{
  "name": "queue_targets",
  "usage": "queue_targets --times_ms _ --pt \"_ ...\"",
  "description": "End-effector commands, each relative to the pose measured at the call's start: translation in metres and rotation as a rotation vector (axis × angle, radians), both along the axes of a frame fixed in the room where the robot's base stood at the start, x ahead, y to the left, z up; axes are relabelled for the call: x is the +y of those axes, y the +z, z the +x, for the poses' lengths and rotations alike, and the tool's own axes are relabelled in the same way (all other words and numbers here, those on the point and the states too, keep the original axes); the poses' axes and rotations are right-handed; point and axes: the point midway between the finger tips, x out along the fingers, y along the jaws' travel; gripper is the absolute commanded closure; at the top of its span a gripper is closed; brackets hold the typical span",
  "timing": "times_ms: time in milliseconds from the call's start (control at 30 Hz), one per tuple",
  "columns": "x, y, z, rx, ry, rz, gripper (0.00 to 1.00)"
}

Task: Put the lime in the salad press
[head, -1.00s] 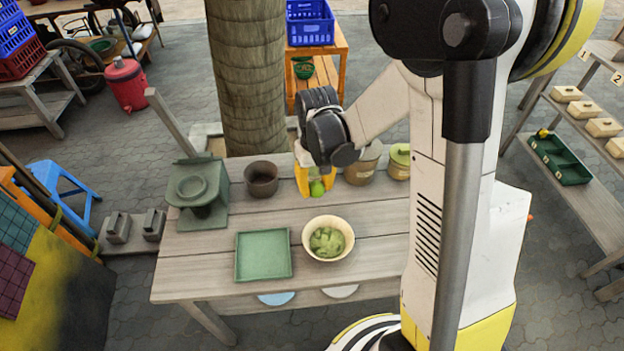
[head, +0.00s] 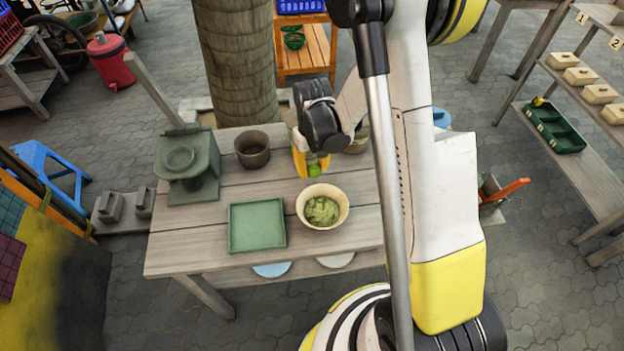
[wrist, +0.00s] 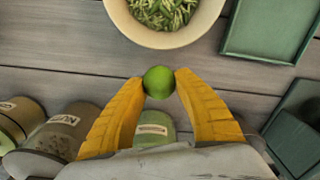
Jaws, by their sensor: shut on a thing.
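My gripper (head: 312,165) has yellow fingers and is shut on a small bright green lime (head: 314,170). In the wrist view the lime (wrist: 158,82) sits between the two fingertips (wrist: 160,85), apart from the bowl. The dark green press (head: 188,190) stands at the left end of the table, with a round, ring-like top part and a grey lever slanting up behind it. The lime is well to the right of the press. The press (wrist: 297,135) shows only in part at the right edge of the wrist view.
A cream bowl (head: 341,215) of shredded greens stands in front of my gripper, beside a square green tray (head: 236,244). A dark brown pot (head: 252,150) stands between press and gripper. Lidded jars (wrist: 62,130) stand on the other side. Bare planks (head: 222,180) lie between press and tray.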

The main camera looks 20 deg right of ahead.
Motion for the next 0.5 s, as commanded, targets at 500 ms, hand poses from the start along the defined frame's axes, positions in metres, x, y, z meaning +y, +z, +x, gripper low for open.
queue_targets --times_ms 500 --pt "0.002 -0.041 0.001 0.0 0.0 0.0 0.98"
